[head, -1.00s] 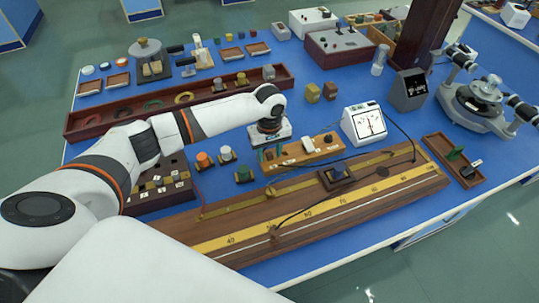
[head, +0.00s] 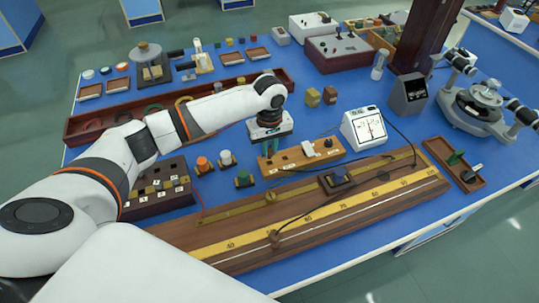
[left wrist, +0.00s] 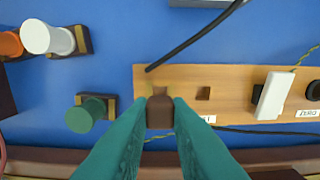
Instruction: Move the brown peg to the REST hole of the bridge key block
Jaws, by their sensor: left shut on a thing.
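My left gripper (head: 270,146) is shut over the left end of the wooden bridge key block (head: 318,157). In the left wrist view its teal fingertips (left wrist: 160,112) are shut on the brown peg (left wrist: 160,118). The peg appears above the block (left wrist: 230,80), in front of a partly covered hole (left wrist: 158,90). A second square hole (left wrist: 203,93) to its right is empty. A label below that hole is too small to read. A white switch and a black button marked ZERO sit farther right. My right gripper does not show.
A green-topped terminal (left wrist: 90,112) and a white one (left wrist: 48,38) stand left of the block. A white meter (head: 363,127) stands behind right. A long slide-wire board (head: 310,215) lies in front. A dark cable crosses behind the block.

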